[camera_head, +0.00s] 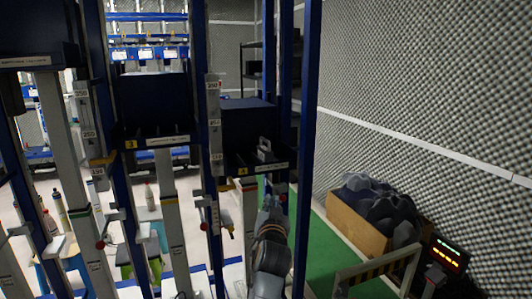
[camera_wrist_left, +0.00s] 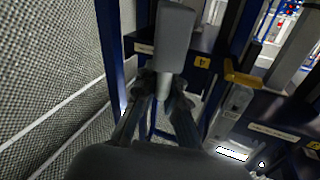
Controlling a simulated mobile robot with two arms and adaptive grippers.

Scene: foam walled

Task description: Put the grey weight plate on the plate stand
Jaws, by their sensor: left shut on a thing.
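My left gripper (camera_head: 273,192) is raised in front of the blue racks in the head view. In the left wrist view its fingers (camera_wrist_left: 163,88) are shut on a pale stem below a grey slab. I take the slab to be the grey weight plate (camera_wrist_left: 175,38); no round face shows. In the head view a small grey piece (camera_head: 264,149) above the gripper seems to be the same thing, in front of the dark blue box (camera_head: 247,117) labelled 4. I cannot tell whether they touch. I cannot pick out the plate stand. My right gripper is not in view.
Blue rack posts (camera_head: 306,150) stand close on both sides of the arm. A wooden crate (camera_head: 357,222) of dark lumps stands at the right by the foam wall (camera_head: 430,90). A striped barrier (camera_head: 378,268) is at the lower right. Green floor (camera_head: 325,255) lies between.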

